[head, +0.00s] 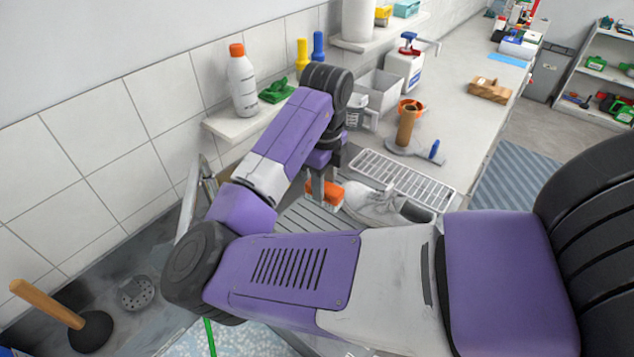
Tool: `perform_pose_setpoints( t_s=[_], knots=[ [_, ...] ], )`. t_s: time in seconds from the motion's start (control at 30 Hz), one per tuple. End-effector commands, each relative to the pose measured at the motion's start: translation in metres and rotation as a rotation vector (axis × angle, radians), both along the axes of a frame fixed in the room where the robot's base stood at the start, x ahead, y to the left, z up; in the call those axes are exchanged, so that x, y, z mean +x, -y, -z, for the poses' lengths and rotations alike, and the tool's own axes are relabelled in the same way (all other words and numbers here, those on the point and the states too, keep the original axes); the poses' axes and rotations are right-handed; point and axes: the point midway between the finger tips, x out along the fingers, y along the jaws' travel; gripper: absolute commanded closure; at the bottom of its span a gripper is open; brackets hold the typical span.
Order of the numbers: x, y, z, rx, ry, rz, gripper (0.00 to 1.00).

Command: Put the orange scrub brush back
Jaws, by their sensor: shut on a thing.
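The orange scrub brush (331,196) is low between the fingers of my gripper (324,184), which is shut on it. I cannot tell whether the brush touches the board or the shoe. My purple and grey arm crosses the view and hides part of the sink area and the upper part of the gripper.
A wall ledge (236,128) holds a white bottle with an orange cap (242,82) and a green brush (277,91). A white rack (404,180), brown-handled tool (405,130) and spray bottle (404,68) occupy the counter. A plunger (62,315) stands lower left.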

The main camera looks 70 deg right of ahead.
Motion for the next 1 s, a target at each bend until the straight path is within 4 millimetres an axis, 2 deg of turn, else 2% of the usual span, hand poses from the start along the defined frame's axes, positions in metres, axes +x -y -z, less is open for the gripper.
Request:
perform_pose_setpoints(
  t_s=[0.3, 0.73, 1.0],
  knots=[
    [-0.0023, 0.0015, -0.0003, 0.0, 0.0, 0.107, 1.0],
    [-0.0025, 0.0014, 0.0002, 0.0, -0.001, 0.111, 1.0],
    [-0.0024, 0.0013, 0.0094, 0.0, -0.001, 0.111, 1.0]
  ],
)
